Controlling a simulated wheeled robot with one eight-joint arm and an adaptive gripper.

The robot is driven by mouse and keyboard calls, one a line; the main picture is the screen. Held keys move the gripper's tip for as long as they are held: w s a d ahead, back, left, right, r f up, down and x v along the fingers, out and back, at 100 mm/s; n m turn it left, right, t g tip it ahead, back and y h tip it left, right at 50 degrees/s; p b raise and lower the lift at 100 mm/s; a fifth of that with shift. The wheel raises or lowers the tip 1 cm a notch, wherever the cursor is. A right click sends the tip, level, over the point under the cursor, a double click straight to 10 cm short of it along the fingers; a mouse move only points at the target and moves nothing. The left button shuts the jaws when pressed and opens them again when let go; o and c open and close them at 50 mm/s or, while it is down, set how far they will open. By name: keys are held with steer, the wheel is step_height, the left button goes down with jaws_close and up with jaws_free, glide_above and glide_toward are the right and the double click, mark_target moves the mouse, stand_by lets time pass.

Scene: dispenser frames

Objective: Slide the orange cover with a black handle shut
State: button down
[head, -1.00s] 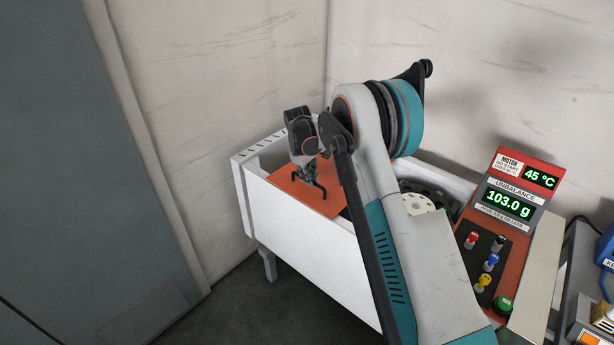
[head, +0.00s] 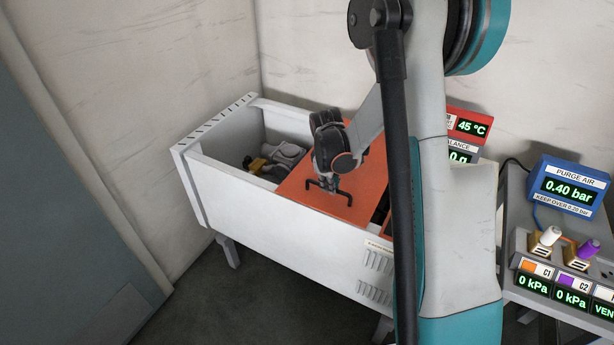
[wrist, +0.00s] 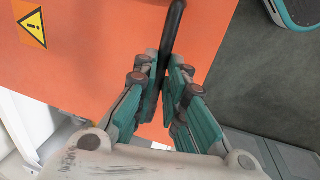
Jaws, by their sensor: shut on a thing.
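The orange cover (head: 351,212) lies over the middle of a white box-like housing (head: 262,232). Its black handle (head: 318,184) stands near the cover's left front part. My gripper (head: 329,180) reaches down to the handle from above. In the wrist view my gripper (wrist: 168,73) has its teal fingers closed around the black handle (wrist: 172,35), with the orange cover (wrist: 105,55) beneath. To the left of the cover the housing is open, showing grey and yellow parts (head: 277,160) inside. My arm hides the right part of the housing.
A red display (head: 470,127) reading 45 °C stands behind my arm. A blue purge air display (head: 568,190) and a panel with connectors (head: 570,250) stand at the right. A wall rises close behind the housing. A yellow warning label (wrist: 33,27) sits on the cover.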

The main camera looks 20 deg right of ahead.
mark_target(342, 194)
steer(key=shift+s+d, duration=0.6)
steer(key=shift+s, duration=0.25)
steer(key=shift+s+d, duration=0.55)
steer(key=shift+s, duration=0.25)
steer(key=c, duration=1.7)
jaws_free()
steer(key=shift+s+d, duration=0.1)
steer(key=shift+d, duration=0.05)
steer(key=shift+o, duration=0.2)
steer(key=shift+a+r, duration=0.2)
steer(key=shift+r, duration=0.4)
step_height(342, 194, up, 11)
steer(key=s+a, duration=0.1)
steer(key=shift+a+f, duration=0.2)
steer(key=shift+a, duration=0.15)
steer(key=shift+s, duration=0.1)
